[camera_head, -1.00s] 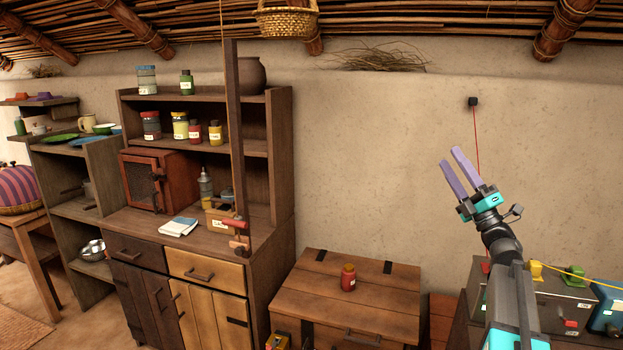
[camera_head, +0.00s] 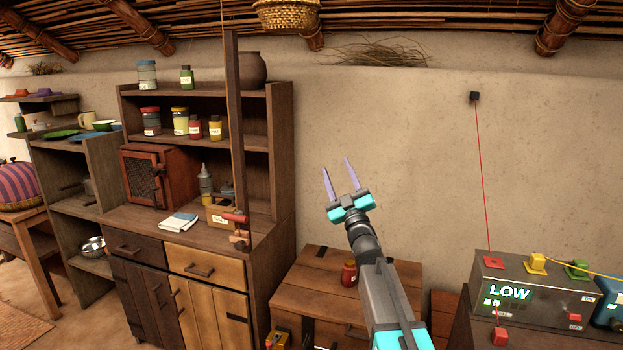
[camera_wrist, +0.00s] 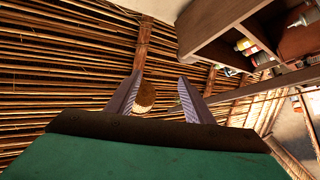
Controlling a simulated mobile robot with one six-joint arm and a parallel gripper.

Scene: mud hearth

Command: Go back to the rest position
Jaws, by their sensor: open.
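My gripper (camera_head: 340,180) is raised in front of the bare mud wall in the head view, above the wooden chest. Its two purple fingers point up and stand apart with nothing between them. In the wrist view my gripper (camera_wrist: 158,95) points toward the stick ceiling, and the hanging basket (camera_wrist: 147,95) shows far behind the gap between the fingers.
A wooden chest (camera_head: 300,300) with a red jar (camera_head: 349,274) on it stands below my arm, which partly covers both. A shelved cabinet (camera_head: 270,225) with jars stands at left. A grey box (camera_head: 540,295) reading LOW is at right, with a red wire (camera_head: 482,165) up the wall.

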